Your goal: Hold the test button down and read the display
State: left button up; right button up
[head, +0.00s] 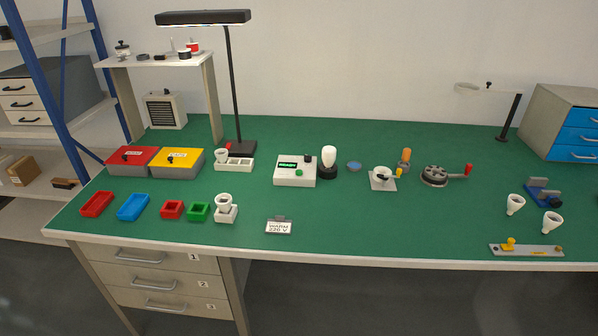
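The tester is a white box (290,184) near the middle of the green bench. A small dark display (288,165) on its top shows green lit text that looks like "READY", though it is small. A green button (297,174) sits below the display, and a dark round part (308,159) is at the box's back right. Nothing touches the button. A white bulb (328,156) stands upright in a black holder (328,173) just right of the box. Neither of my grippers is in the head view.
A card reading "WARM 225 V" or similar (279,227) stands in front of the tester. A tall black lamp (234,90) rises behind left. Red and yellow boxes (178,163) and small trays lie left. Loose bulbs (515,204) lie right.

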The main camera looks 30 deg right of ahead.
grip_shut()
dwell(1.0)
